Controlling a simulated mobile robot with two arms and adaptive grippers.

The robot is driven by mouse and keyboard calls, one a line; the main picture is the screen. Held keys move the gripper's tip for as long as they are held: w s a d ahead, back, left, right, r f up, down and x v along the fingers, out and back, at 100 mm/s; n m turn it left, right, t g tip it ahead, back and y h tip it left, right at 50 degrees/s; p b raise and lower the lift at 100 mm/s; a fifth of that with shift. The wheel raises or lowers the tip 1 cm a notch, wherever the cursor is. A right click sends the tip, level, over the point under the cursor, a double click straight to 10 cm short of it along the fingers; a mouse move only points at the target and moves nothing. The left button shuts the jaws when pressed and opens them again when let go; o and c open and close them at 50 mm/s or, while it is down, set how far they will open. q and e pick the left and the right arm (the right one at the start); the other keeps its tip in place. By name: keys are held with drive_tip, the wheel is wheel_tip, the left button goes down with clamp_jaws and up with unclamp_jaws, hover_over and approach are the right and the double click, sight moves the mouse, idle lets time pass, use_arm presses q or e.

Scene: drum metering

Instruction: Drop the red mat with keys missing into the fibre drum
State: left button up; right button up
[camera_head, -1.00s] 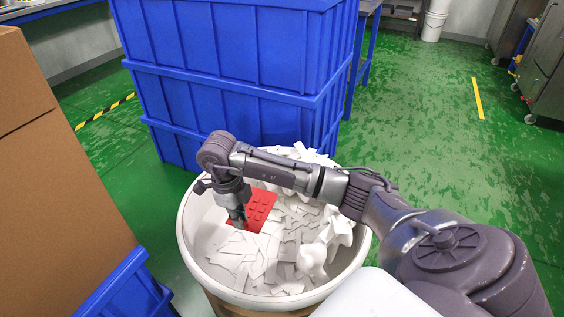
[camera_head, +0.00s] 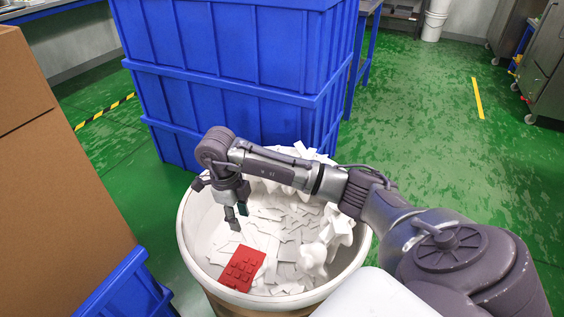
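The red mat (camera_head: 242,269) with raised keys lies tilted inside the fibre drum (camera_head: 190,241), on white scraps near the drum's front wall. My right gripper (camera_head: 237,219) is over the drum opening, above and behind the mat and apart from it. Its fingers point down, show a gap between them and hold nothing. My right arm crosses the drum from the right and hides part of its far side. My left gripper is not in view.
White sheets and crumpled pieces (camera_head: 300,238) fill the drum. Stacked blue crates (camera_head: 235,85) stand close behind it. A cardboard box (camera_head: 50,180) and a blue bin (camera_head: 128,290) are at the left. The green floor (camera_head: 430,130) at the right is clear.

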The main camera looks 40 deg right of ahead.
wheel_tip(320, 180, up, 11)
drive_tip(key=w, duration=0.1)
drive_tip(key=shift+a, duration=0.3)
drive_tip(key=shift+f, duration=0.15)
